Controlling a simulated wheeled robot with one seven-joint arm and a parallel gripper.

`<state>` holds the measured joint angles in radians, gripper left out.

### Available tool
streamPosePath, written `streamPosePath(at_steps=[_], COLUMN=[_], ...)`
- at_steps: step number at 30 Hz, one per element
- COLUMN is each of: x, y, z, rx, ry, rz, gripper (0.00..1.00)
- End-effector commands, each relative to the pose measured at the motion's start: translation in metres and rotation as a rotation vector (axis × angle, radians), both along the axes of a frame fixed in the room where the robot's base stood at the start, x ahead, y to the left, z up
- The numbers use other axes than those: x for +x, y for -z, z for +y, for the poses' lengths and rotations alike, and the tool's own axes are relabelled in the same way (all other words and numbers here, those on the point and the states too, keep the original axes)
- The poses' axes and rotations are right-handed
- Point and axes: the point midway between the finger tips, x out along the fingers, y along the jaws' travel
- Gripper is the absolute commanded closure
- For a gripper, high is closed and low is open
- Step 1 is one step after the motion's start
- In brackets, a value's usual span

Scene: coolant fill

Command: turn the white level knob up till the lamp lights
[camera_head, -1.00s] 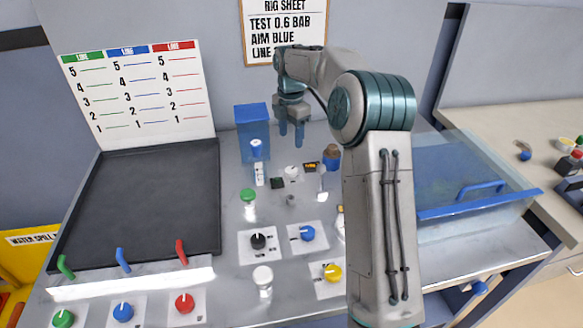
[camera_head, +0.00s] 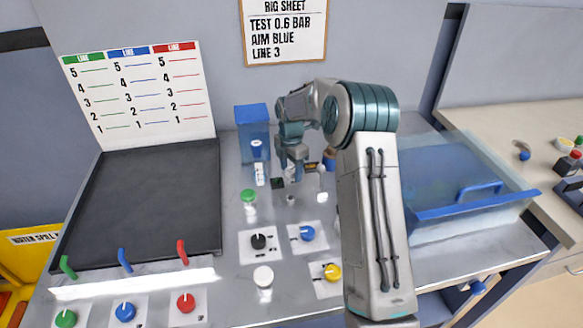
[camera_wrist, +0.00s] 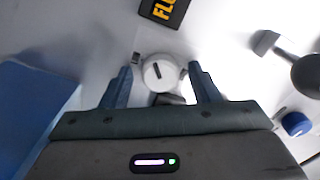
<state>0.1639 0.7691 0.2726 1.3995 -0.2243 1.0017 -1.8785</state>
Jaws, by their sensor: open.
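The white level knob (camera_wrist: 159,72), round with a short dark pointer mark, shows in the wrist view, tilted toward upper left to lower right. It lies between and slightly beyond the tips of my gripper (camera_wrist: 160,75), which is open, with one blue finger on each side. I see no clear contact between fingers and knob. In the head view my gripper (camera_head: 293,166) hangs over the back of the bench and mostly hides the knob. A small dark piece sits close to the knob at the palm side in the wrist view. I cannot make out a lit lamp.
A black label with yellow letters (camera_wrist: 170,8) lies past the knob. A blue container (camera_head: 252,125) stands behind left, and a clear blue-edged tank (camera_head: 455,180) right. In front are black (camera_head: 258,241), blue (camera_head: 308,233) and yellow (camera_head: 332,272) knobs and a green button (camera_head: 248,195).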

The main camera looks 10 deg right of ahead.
Motion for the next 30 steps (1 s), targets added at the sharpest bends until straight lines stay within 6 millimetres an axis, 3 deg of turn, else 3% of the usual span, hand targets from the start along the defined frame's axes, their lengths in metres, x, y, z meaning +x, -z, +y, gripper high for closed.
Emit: streamPosePath(at_steps=[2,6,7,17,30], x=[0.0,0.0,0.0,0.0002,0.0003], y=[-0.0001,-0.0002,-0.0002,-0.0002,0.0003], z=[0.0001,0.0001,0.0001,0.0003,0.0013], rx=[0.0,0.0,0.0,0.0,0.001], ry=[0.0,0.0,0.0,0.038,0.308], rz=[0.0,0.0,0.0,0.0,0.001], gripper=[0.44,0.83,0.89,0.89,0.89])
